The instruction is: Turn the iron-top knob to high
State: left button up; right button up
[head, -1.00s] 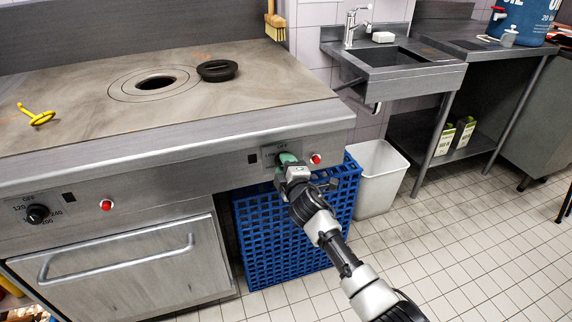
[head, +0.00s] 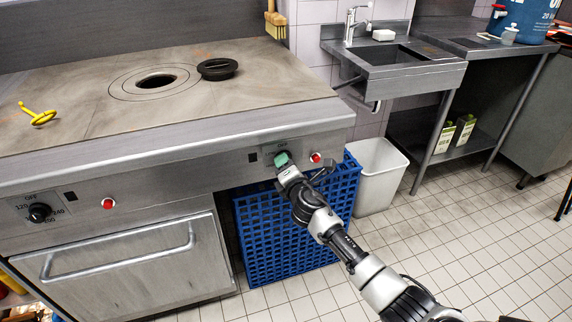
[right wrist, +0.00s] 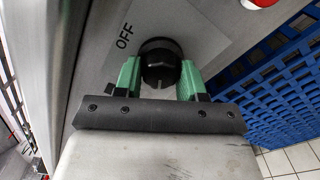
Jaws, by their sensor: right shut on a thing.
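The iron-top knob (right wrist: 160,62) is black and round, on the range's front panel, with an OFF label beside it in the right wrist view. My right gripper (head: 282,160) is at the knob's panel in the head view. In the right wrist view its green fingers (right wrist: 160,78) stand on both sides of the knob and are shut on it. The knob's pointer and its other marks are hidden or too small to read. In the head view the gripper hides the knob. My left gripper is not in view.
A red light (head: 316,157) sits just right of the gripper. A blue crate (head: 255,240) stands below the panel. Another knob (head: 40,212), with numbers, is at the left above the oven door (head: 130,265). A white bin (head: 378,180) stands right of the crate.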

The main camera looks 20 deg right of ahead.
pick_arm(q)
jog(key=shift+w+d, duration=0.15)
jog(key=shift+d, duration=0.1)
pick_arm(e)
jog(key=shift+w+r, duration=0.1)
jog(key=shift+r, duration=0.25)
jog(key=o, duration=0.9)
jog(key=shift+w+f, duration=0.15)
jog(key=shift+f, duration=0.2)
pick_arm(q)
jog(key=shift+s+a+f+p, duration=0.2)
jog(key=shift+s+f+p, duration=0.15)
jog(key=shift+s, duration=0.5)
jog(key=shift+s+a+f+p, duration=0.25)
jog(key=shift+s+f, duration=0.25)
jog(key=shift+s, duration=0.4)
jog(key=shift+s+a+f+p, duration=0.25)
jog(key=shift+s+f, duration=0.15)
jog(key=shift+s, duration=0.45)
pick_arm(e)
jog(key=s, duration=1)
jog(key=shift+s+d, duration=0.25)
jog(key=shift+s, duration=0.15)
